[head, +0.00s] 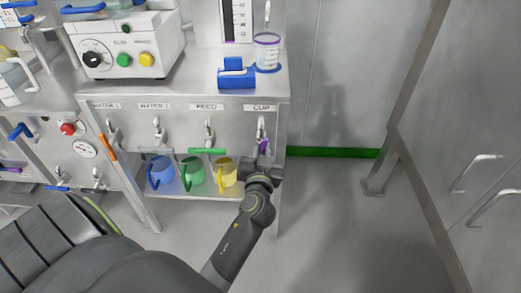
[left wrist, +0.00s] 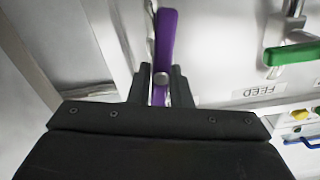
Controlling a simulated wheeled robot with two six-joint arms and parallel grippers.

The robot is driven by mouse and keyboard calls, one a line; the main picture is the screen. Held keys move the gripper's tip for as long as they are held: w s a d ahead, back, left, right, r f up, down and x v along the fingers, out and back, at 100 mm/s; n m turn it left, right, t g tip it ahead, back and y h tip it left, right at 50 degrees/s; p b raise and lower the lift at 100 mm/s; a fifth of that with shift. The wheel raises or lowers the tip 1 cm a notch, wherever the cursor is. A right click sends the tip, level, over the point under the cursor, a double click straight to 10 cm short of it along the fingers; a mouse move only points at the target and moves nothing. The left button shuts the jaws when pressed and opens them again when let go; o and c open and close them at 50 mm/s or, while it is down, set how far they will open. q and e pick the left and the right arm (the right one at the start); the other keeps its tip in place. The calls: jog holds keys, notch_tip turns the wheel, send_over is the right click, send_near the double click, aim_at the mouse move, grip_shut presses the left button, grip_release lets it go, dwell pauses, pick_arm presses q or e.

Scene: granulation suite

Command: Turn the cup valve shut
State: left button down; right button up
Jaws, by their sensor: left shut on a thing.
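The cup valve has a purple lever handle (head: 263,147) below the CUP label (head: 260,107) on the steel panel. The lever hangs roughly vertical, in line with its pipe, partly hidden by my gripper. My left gripper (head: 262,163) is at the lever, shut on it. In the left wrist view the purple handle (left wrist: 165,40) runs lengthwise between the two dark fingers (left wrist: 160,82), with a round pivot showing between them. My right gripper is not in view.
The green feed valve handle (head: 207,151) lies horizontal just left; it also shows in the left wrist view (left wrist: 292,53). Yellow (head: 226,172), green (head: 193,172) and blue (head: 160,172) jugs stand on the shelf below. A measuring cup (head: 267,52) stands on the bench above. Floor to the right is clear.

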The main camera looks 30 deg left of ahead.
pick_arm(q)
jog(key=m, duration=0.4)
jog(key=shift+w+d+m, duration=0.1)
jog(key=shift+d+m, duration=0.05)
jog(key=shift+m, duration=0.15)
jog(key=m+p, duration=0.1)
jog(key=m, duration=0.2)
jog(key=shift+d+f+m, duration=0.1)
jog(key=shift+f+m, duration=0.05)
jog(key=shift+m, duration=0.25)
jog(key=m, duration=0.2)
jog(key=m+p, duration=0.1)
jog(key=m, duration=0.1)
jog(key=shift+w+d+f+m, duration=0.1)
jog(key=shift+f+m, duration=0.1)
jog(key=shift+m, duration=0.2)
jog(key=shift+f+m, duration=0.1)
jog(key=shift+m, duration=0.6)
jog(key=shift+p, duration=0.3)
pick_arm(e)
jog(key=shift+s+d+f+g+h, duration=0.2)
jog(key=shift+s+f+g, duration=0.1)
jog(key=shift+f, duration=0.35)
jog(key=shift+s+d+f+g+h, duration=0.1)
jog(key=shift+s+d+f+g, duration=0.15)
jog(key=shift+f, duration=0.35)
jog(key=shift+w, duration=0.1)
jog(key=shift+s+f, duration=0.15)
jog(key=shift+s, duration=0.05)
